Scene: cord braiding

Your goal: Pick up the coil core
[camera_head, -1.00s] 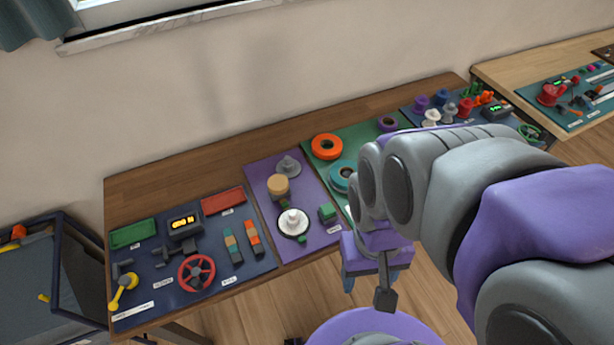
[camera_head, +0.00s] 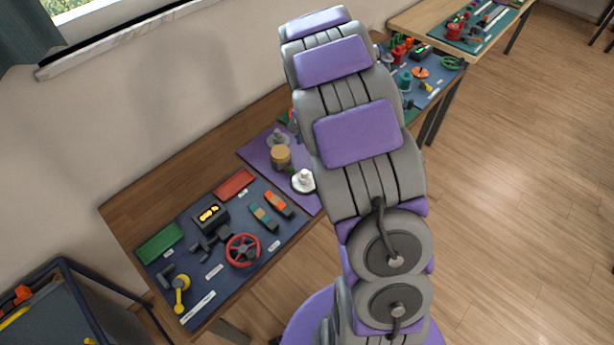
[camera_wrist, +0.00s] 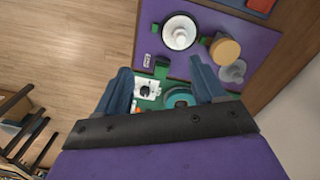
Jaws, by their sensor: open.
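Which piece is the coil core I cannot tell for sure. On the purple mat (camera_head: 257,152) stand a tan cylinder (camera_head: 281,157), a white knobbed piece (camera_head: 303,181) and a grey stepped piece (camera_head: 278,137). In the wrist view the white piece (camera_wrist: 180,32) sits on a dark-rimmed disc, with the tan cylinder (camera_wrist: 224,50) and grey piece (camera_wrist: 232,70) to its right. My gripper (camera_wrist: 159,66) is open and empty, its blue fingers spread above the table. A green block (camera_wrist: 161,68) shows between the fingertips. In the head view my arm hides the gripper.
A blue board (camera_head: 214,272) holds trays, a red handwheel (camera_head: 243,250) and a yellow crank (camera_head: 181,284). A teal ring (camera_wrist: 180,97) shows between my fingers, on the neighbouring mat. Another blue board (camera_head: 428,92) with spools is at the far right. Open floor lies in front.

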